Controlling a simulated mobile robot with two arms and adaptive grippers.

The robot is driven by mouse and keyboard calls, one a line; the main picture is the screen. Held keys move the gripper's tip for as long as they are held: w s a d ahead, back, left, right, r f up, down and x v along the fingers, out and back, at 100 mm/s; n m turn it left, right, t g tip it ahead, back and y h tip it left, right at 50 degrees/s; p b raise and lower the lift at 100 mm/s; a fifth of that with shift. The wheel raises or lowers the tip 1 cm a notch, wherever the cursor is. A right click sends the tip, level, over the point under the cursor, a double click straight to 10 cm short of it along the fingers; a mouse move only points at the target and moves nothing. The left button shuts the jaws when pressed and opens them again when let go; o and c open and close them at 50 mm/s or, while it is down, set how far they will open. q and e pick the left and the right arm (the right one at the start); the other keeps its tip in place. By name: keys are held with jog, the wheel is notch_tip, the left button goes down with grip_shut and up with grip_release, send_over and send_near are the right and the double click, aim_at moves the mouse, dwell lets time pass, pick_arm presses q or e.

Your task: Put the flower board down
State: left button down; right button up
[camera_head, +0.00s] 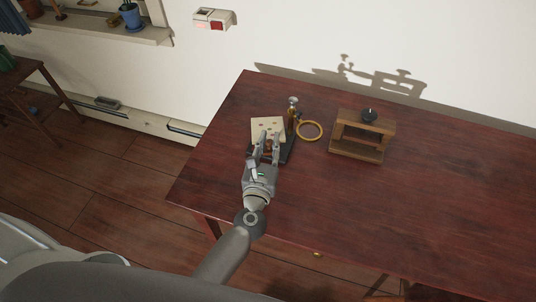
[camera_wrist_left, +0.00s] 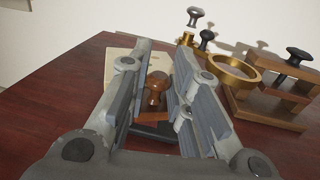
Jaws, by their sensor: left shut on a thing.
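The flower board (camera_head: 268,124) is a pale cream board with small dark marks, at the left part of the dark red table. It shows behind the fingers in the left wrist view (camera_wrist_left: 117,66). My left gripper (camera_head: 269,136) is over its near side, shut on it with the fingers some way apart. The exact contact is hidden by the fingers. A brown knob (camera_wrist_left: 156,88) shows between the fingers, above a dark base plate (camera_wrist_left: 155,131). I cannot tell whether the board touches what is under it. My right gripper is not in view.
Close to the right of the gripper stand a metal-knobbed post (camera_head: 293,104) and a brass ring (camera_head: 310,130). A wooden press-like stand (camera_head: 361,135) with a black knob is farther right. The table (camera_head: 430,200) is clear at the right and front.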

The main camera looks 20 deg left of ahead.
pick_arm(q)
jog(key=shift+w+a+f, duration=0.25)
jog(key=shift+w+f, duration=0.35)
jog(key=shift+f, duration=0.2)
jog(key=shift+w+a+f+b, duration=0.1)
jog(key=shift+w+f+b, duration=0.15)
jog(key=shift+b, duration=0.3)
notch_tip(320, 180, down, 4)
jog(key=b, duration=0.3)
jog(key=shift+w+r, duration=0.15)
jog(key=shift+r, duration=0.15)
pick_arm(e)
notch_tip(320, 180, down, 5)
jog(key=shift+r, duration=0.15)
pick_arm(q)
jog(key=c, duration=1.3)
grip_release()
